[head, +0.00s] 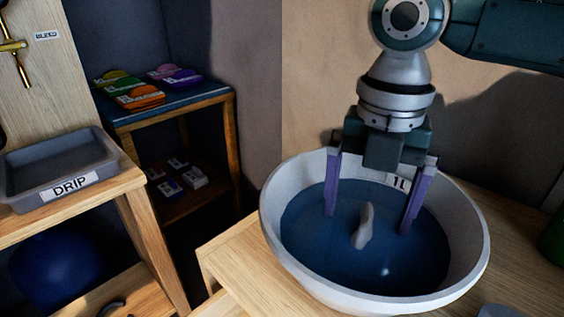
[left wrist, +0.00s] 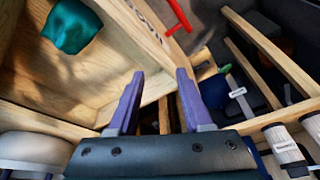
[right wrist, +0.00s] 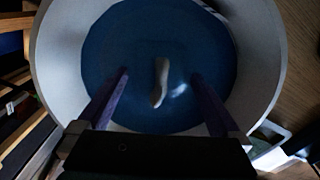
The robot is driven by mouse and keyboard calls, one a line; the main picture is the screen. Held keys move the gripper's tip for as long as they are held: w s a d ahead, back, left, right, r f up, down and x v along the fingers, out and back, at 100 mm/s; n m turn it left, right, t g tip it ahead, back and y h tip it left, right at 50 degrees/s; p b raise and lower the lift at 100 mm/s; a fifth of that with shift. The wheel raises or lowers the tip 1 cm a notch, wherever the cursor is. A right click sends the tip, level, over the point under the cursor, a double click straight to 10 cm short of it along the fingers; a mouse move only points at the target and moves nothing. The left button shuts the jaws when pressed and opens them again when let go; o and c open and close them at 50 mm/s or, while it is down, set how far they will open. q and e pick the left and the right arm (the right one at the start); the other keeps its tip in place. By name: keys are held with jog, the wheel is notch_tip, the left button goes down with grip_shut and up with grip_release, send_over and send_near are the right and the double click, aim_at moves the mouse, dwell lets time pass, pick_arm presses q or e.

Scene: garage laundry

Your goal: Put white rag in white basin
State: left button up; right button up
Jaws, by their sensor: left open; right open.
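The white basin (head: 278,228) stands on the wooden counter with blue water in it. The white rag (head: 363,226) shows as a small pale piece in the basin, at the middle of the blue water. My right gripper (head: 368,223) is open over the basin, its two purple fingers apart on either side of the rag and not touching it. In the right wrist view the rag (right wrist: 160,82) lies between the open fingertips (right wrist: 158,75), with the basin (right wrist: 262,60) around it. My left gripper (left wrist: 160,75) is open and empty, away from the basin; it is not in the head view.
A grey tray labelled DRIP (head: 105,150) sits on a wooden shelf at the left. In the left wrist view a teal cloth (left wrist: 72,26) lies on a wooden surface. Bare counter (head: 243,262) shows left of the basin.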

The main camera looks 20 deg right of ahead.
aim_at(366, 211)
pick_arm(q)
notch_tip(366, 211, up, 3)
jog(key=shift+f+p, duration=0.2)
jog(key=shift+p, duration=0.9)
pick_arm(e)
notch_tip(366, 211, up, 11)
pick_arm(q)
jog(key=shift+d, duration=0.1)
pick_arm(e)
jog(key=shift+f, duration=0.15)
jog(key=shift+a, duration=0.1)
